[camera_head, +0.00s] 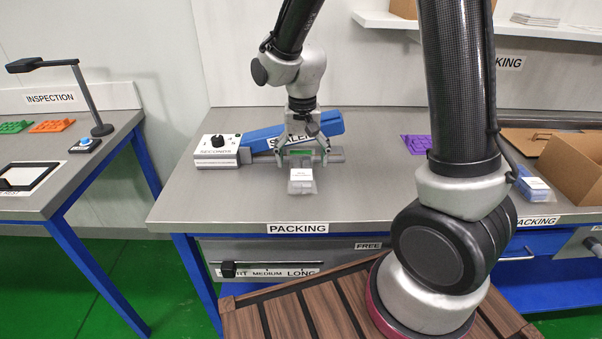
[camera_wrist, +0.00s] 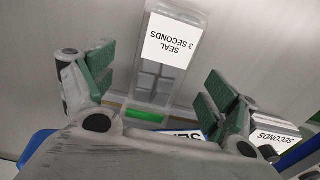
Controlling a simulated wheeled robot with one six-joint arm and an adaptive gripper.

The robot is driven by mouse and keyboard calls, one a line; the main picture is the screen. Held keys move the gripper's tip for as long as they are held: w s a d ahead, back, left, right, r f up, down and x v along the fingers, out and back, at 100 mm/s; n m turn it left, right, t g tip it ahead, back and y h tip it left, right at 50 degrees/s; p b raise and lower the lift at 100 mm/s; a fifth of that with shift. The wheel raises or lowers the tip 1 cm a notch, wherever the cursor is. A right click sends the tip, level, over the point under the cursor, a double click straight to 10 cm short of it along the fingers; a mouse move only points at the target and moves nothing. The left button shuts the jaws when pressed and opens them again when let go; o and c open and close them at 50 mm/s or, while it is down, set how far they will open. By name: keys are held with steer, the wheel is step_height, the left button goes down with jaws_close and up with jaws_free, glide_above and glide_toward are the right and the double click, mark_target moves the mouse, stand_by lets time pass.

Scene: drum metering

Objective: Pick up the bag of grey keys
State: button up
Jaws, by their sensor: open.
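The bag of grey keys (camera_head: 302,182) is a clear bag lying on the packing bench (camera_head: 385,190), just in front of the blue sealer (camera_head: 262,138). In the wrist view the bag (camera_wrist: 152,83) shows grey blocks inside, a white label reading "SEAL 3 SECONDS" and a green strip at its sealer end. My gripper (camera_head: 302,162) is open above the sealer's front and the bag, pointing down. In the wrist view its green-padded fingers (camera_wrist: 158,72) stand apart on either side of the bag, and it holds nothing. Their height above the bag is hard to tell.
A white timer box with a black knob (camera_head: 217,143) is joined to the sealer's left. A purple tray (camera_head: 416,144) and an open cardboard box (camera_head: 570,165) are further right. The bench left of the bag is clear. A shelf (camera_head: 480,25) hangs above.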

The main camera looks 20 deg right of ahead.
mark_target(301, 167)
step_height(301, 167, down, 3)
steer(key=shift+a+f, duration=0.1)
steer(key=shift+f, duration=0.1)
steer(key=c, duration=1.2)
steer(key=shift+r, duration=0.1)
steer(key=shift+c, duration=0.2)
